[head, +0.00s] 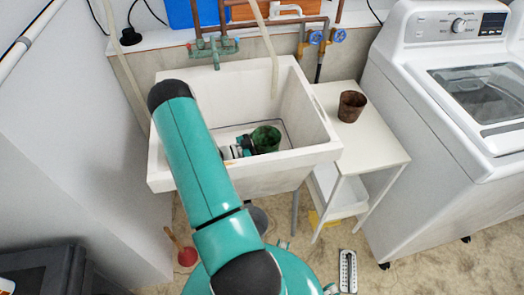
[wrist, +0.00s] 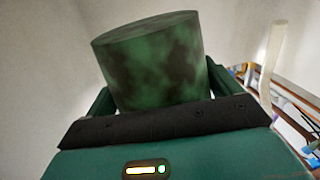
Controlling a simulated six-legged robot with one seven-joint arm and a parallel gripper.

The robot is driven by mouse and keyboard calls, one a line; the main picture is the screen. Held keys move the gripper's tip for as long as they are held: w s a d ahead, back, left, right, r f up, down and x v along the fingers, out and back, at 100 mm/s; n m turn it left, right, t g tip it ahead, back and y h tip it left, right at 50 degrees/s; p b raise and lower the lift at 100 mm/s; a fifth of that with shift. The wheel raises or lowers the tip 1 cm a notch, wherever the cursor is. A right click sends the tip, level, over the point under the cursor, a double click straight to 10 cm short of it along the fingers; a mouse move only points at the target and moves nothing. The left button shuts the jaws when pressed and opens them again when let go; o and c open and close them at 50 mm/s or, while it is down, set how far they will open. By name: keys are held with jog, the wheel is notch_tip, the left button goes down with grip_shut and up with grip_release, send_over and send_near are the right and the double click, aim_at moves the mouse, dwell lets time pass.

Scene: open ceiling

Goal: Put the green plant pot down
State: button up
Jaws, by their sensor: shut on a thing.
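The green plant pot (head: 265,138) is inside the white utility sink (head: 312,108), toward its right side. In the wrist view the pot (wrist: 155,62) shows dark mottled patches and sits between the fingers of my gripper (wrist: 158,95). My gripper (head: 246,146) is shut on the pot, with my arm reaching over the sink's front rim. The pot looks roughly upright in the head view. I cannot tell whether its base touches the sink floor.
A brown pot (head: 351,106) stands on a white side table (head: 378,141) right of the sink. A white washing machine (head: 440,110) is further right. Taps and pipes (head: 213,48) run behind the sink. A plunger (head: 184,250) and a slotted white item (head: 348,271) are on the floor.

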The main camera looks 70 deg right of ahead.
jog(key=shift+f, duration=2.25)
jog(key=shift+f, duration=0.45)
jog(key=shift+f, duration=0.15)
jog(key=o, duration=0.7)
jog(key=shift+w+r, duration=0.1)
jog(key=shift+r, duration=0.45)
jog(key=v, duration=0.7)
jog(key=shift+w+a, duration=0.15)
jog(key=shift+r, duration=0.1)
